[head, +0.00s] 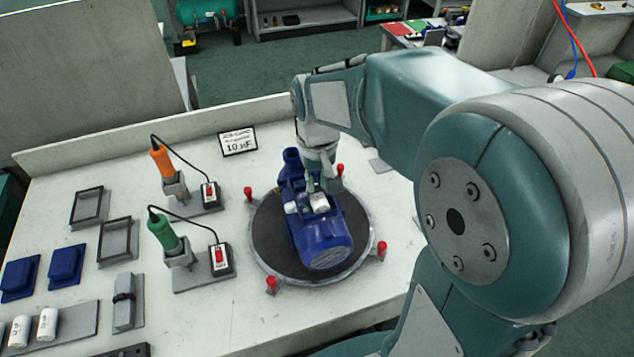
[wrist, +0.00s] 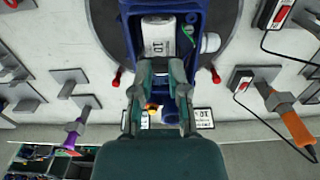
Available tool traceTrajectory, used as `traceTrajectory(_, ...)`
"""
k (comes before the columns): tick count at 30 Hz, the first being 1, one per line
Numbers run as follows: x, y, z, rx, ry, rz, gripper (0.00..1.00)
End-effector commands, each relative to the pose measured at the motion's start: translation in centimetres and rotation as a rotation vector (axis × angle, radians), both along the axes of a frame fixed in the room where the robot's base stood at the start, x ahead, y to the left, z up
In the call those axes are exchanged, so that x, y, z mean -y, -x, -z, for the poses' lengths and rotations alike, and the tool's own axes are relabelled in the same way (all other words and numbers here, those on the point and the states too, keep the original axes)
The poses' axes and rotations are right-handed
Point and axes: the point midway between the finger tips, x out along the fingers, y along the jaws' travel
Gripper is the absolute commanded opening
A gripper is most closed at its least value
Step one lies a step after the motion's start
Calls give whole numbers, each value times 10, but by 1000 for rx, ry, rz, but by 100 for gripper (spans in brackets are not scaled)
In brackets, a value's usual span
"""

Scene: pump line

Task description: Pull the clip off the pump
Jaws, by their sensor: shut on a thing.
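The blue pump (head: 326,243) lies on the dark round turntable (head: 270,235) on the bench. It also shows in the wrist view (wrist: 198,12), with an open box on it. A white block marked "10" (wrist: 158,36) sits in that box. My gripper (head: 318,188) reaches down over the box from the back. In the wrist view my gripper (wrist: 163,68) has its fingertips at the near edge of the white block, a gap between them. It is shut on the clip, which the fingers largely hide. A white round part (wrist: 210,42) is at the box's side.
Red knobs (head: 271,285) stand around the turntable's rim. Orange (head: 161,160) and green (head: 162,231) tools stand in holders to the left, with cables to switch boxes. Trays, blue covers (head: 66,264) and white cylinders (head: 47,324) lie further left.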

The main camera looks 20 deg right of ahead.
Motion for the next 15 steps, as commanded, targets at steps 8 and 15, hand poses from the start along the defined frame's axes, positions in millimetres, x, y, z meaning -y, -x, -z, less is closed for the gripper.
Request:
traceTrajectory(8, 0, 0, -12, 1, 0, 0, 0)
traceTrajectory(15, 0, 0, -22, 1, 0, 0, 0)
